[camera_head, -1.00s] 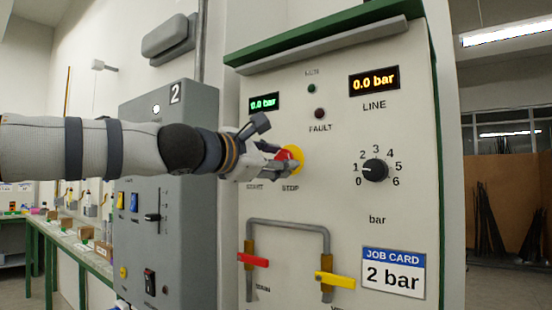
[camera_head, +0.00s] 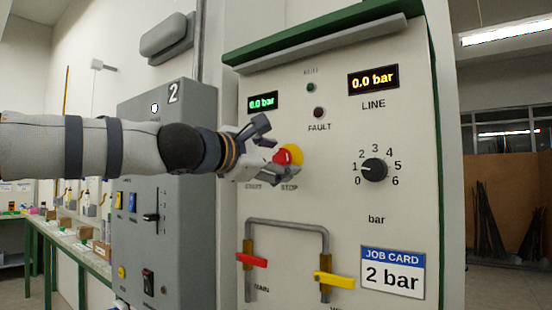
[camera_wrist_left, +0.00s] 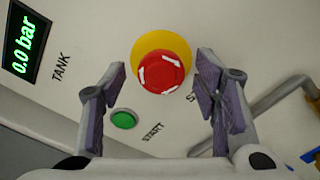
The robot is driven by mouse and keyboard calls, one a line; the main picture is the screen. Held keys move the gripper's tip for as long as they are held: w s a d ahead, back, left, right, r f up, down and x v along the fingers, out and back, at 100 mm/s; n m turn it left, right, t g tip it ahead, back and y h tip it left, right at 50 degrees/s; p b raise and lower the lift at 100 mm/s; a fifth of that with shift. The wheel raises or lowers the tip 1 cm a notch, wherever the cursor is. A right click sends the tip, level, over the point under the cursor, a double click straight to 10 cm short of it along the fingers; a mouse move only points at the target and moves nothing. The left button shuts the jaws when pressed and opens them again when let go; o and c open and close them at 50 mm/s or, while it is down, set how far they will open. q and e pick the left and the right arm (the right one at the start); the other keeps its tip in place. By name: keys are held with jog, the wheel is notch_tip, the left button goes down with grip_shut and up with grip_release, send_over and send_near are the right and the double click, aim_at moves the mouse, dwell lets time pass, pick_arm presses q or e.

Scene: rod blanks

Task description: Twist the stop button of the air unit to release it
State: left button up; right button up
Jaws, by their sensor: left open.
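The red stop button (camera_head: 282,157) with its yellow collar (camera_head: 296,153) is on the front of the white air unit (camera_head: 400,220), above the STOP label. In the left wrist view the red button (camera_wrist_left: 164,72) shows white arrow marks and the yellow collar (camera_wrist_left: 160,42) behind it. My left gripper (camera_head: 276,148) is open at the button. In the left wrist view its fingers (camera_wrist_left: 160,84) stand on either side of the button, with gaps between. My right gripper is not in view.
A green start button (camera_wrist_left: 123,119) is beside the fingers. A selector knob (camera_head: 374,169), a red valve handle (camera_head: 252,260) and a yellow valve handle (camera_head: 334,280) are on the panel. A grey cabinet (camera_head: 190,240) stands to the left. Both displays read 0.0 bar.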

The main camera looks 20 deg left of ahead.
pick_arm(q)
jog(key=v, duration=1.2)
